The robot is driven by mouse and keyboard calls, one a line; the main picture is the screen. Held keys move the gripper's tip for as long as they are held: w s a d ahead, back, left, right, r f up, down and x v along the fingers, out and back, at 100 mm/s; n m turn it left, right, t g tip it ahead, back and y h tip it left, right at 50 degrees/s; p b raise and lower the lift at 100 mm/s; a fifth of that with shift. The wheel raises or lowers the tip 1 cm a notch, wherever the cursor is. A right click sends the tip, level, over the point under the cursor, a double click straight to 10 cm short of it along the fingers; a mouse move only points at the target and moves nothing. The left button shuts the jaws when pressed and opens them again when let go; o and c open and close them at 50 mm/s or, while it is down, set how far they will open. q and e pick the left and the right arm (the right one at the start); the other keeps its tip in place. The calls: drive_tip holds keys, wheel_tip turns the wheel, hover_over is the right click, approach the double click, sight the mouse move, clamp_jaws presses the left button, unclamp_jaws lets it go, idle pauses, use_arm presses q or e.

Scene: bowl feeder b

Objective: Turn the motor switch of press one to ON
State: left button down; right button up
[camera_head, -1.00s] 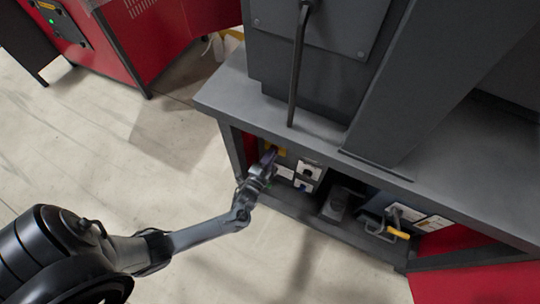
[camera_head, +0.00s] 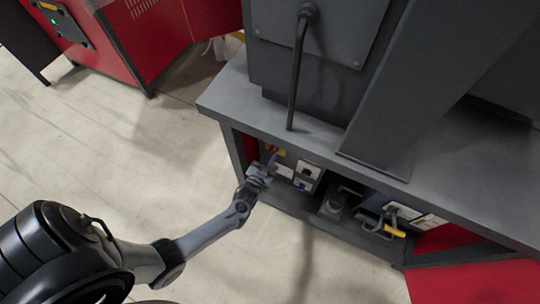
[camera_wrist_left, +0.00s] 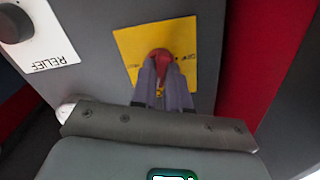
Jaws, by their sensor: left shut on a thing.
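The motor switch (camera_wrist_left: 159,54) is a red knob on a yellow plate (camera_wrist_left: 128,47) with small dark lettering, on a grey panel in the left wrist view. My left gripper (camera_wrist_left: 162,75) is shut on the red knob, its two fingers hiding the knob's lower part. The lettering is too small to read surely, so I cannot tell the switch position. In the head view my left gripper (camera_head: 265,161) reaches under the press tabletop at its left end, in front of the yellow plate. My right gripper is not in view.
A black knob (camera_wrist_left: 13,24) on a white plate marked RELIEF sits left of the switch. A red wall (camera_wrist_left: 265,50) stands close on the right. The grey tabletop (camera_head: 235,95) overhangs the panels. A yellow-handled lever (camera_head: 395,232) is further right. The floor in front is clear.

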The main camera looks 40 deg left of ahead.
use_arm(q)
drive_tip(key=n, duration=0.3)
drive_tip(key=shift+n, duration=0.4)
drive_tip(key=shift+f, duration=0.1)
drive_tip(key=c, duration=1.1)
unclamp_jaws()
drive_tip(key=shift+s+d+p, duration=0.15)
drive_tip(key=shift+s+p, duration=0.3)
drive_tip(key=shift+p, duration=0.1)
drive_tip(key=p+v, duration=0.3)
drive_tip(key=v, duration=0.7)
drive_tip(key=shift+w, duration=0.1)
